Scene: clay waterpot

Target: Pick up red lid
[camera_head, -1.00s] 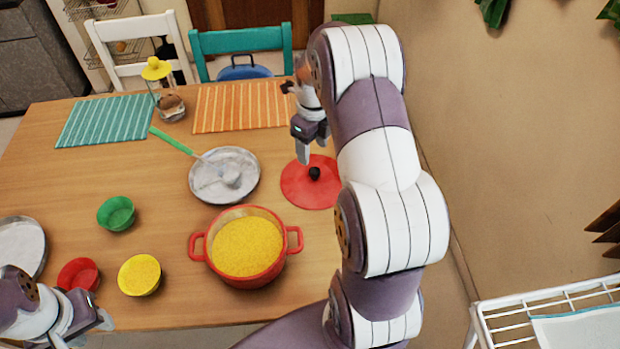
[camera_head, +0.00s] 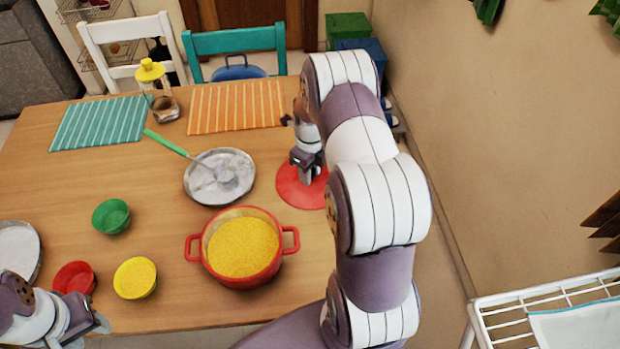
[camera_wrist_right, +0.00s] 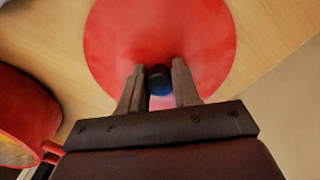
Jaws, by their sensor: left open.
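The red lid (camera_head: 290,190) lies flat on the table, right of the pot, partly hidden by my right arm in the head view. In the right wrist view the round red lid (camera_wrist_right: 110,40) has a small dark knob (camera_wrist_right: 160,80) at its middle. My right gripper (camera_wrist_right: 159,82) has one finger on each side of the knob; the knob fills the gap, so it looks shut on it. In the head view my right gripper (camera_head: 308,178) is low over the lid. My left gripper (camera_head: 98,325) is open and empty at the lower left.
A red pot (camera_head: 245,275) of yellow grains stands left of the lid. A grey plate (camera_head: 200,192) with a green-handled ladle lies behind it. A wall is close on the right.

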